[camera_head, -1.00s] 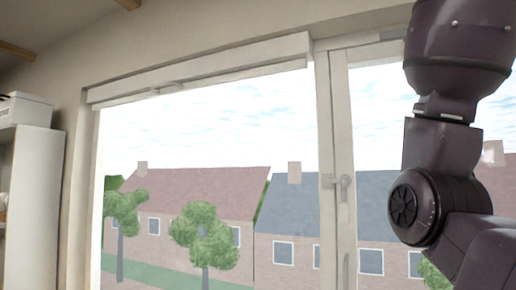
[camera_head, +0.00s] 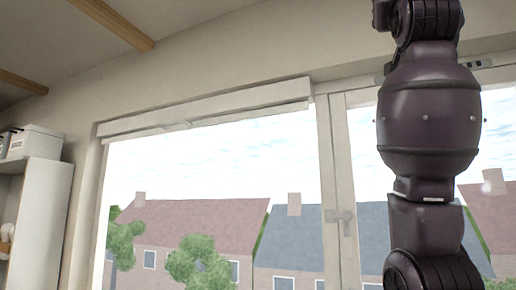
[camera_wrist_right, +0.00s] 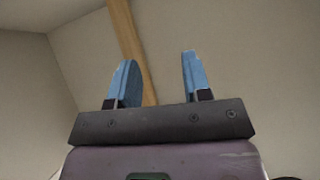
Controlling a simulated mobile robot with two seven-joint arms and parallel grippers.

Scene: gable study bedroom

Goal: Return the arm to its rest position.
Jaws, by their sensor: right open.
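My right arm (camera_head: 428,120) stands upright at the right of the head view, in front of the window. Its gripper lies outside that view. In the right wrist view my right gripper (camera_wrist_right: 158,82) is open, with its two blue fingers apart and nothing between them. Behind the fingers are only the pale sloped ceiling and a wooden beam. My left gripper shows in neither view.
A window (camera_head: 325,190) with a pale frame and a handle (camera_head: 340,215) fills most of the head view. A white shelf unit (camera_head: 40,220) with a white box (camera_head: 35,143) on top stands at the left. Wooden beams (camera_head: 115,22) cross the ceiling.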

